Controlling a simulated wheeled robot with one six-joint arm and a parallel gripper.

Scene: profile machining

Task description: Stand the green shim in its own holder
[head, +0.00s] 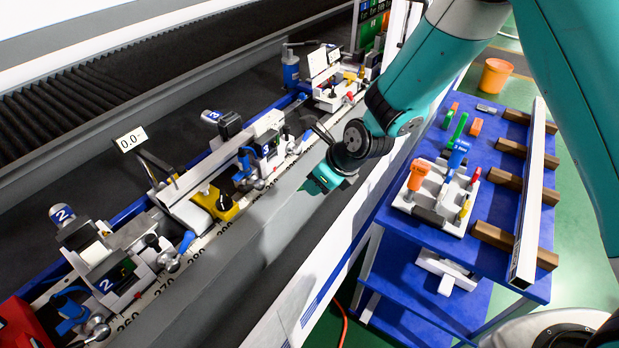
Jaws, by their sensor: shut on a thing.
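My gripper (325,180) is over the grey front rail of the machine, at the end of my arm. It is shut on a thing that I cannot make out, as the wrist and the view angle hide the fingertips. A white holder block (446,187) stands on the blue table at the right, well apart from my gripper. I cannot identify the green shim for certain. A bright green piece (457,128) lies on the table behind the holder block.
The machine bed carries several clamps, stops and number-tagged units (102,270) along a scale. A long pale profile (530,200) lies across brown blocks (515,185) at the blue table's right side. An orange bucket (494,76) stands behind. A gap separates machine and table.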

